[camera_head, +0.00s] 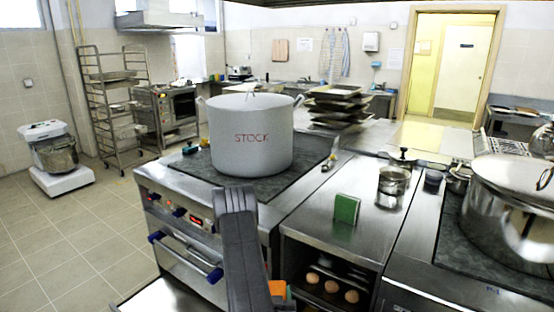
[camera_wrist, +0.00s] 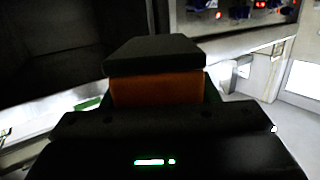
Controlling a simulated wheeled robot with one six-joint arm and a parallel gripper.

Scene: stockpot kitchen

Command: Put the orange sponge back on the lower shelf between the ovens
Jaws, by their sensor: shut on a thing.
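The orange sponge (camera_wrist: 157,89) fills the gap between the dark fingers of my gripper (camera_wrist: 157,78) in the wrist view. My gripper is shut on it. In the head view only a small orange part of the sponge (camera_head: 277,289) shows at the bottom, beside my dark arm, with a little green next to it. My arm hides the rest. The open shelf unit (camera_head: 330,252) stands between the ovens, right of the sponge. Several round brown items (camera_head: 331,286) are inside it. Its lower shelf is partly cut off by the picture's bottom edge.
A green block (camera_head: 346,209) stands on the counter above the shelf unit. A large stockpot (camera_head: 250,140) sits on the left stove, and a shiny pot (camera_head: 510,215) on the right one. The left oven (camera_head: 185,262) has a front handle. The tiled floor (camera_head: 60,240) at left is clear.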

